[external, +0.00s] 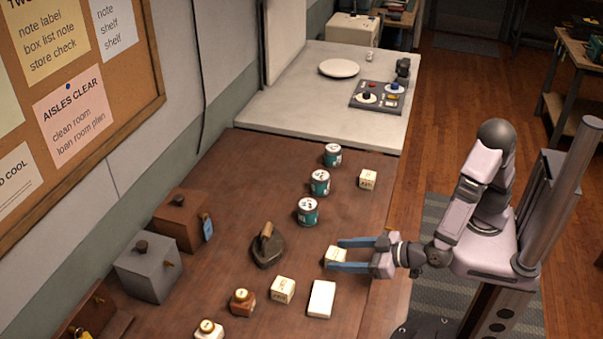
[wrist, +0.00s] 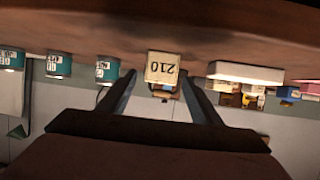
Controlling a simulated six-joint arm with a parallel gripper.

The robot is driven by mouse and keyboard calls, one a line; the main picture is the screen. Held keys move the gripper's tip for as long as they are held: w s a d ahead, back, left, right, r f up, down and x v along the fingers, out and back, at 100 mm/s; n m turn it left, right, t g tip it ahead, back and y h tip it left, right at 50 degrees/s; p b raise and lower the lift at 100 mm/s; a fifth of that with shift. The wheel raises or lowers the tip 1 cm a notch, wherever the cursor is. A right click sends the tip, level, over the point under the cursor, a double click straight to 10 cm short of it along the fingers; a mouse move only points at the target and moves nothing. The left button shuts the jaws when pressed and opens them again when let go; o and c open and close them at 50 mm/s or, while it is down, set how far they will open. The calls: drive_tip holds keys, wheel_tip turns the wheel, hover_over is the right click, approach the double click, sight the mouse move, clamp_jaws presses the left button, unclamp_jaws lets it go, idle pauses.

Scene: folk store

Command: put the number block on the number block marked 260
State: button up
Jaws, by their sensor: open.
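A cream number block (external: 335,256) stands on the brown table near its right edge. In the wrist view, the block reads 210 (wrist: 163,68), upside down. My gripper (external: 339,254) is open, with its blue fingers on either side of this block. The wrist view shows the block between the fingertips (wrist: 158,78); whether either finger touches it I cannot tell. Another cream block (external: 367,180) stands farther back near the right edge, and one more (external: 282,290) stands nearer the front. Their markings are too small to read, so I cannot tell which is 260.
Several teal cans (external: 320,183) stand in a row behind the gripper. A dark iron (external: 268,245) is left of it. A white slab (external: 321,299) lies in front. Small brown-and-cream items (external: 242,301) and boxes (external: 147,271) stand at front left. Bare table lies between the cans and the far-right block.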

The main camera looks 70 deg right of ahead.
drive_tip(key=shift+x, duration=1.3)
drive_tip(key=c, duration=1.2)
drive_tip(key=shift+c, duration=0.2)
drive_tip(key=shift+r, duration=0.1)
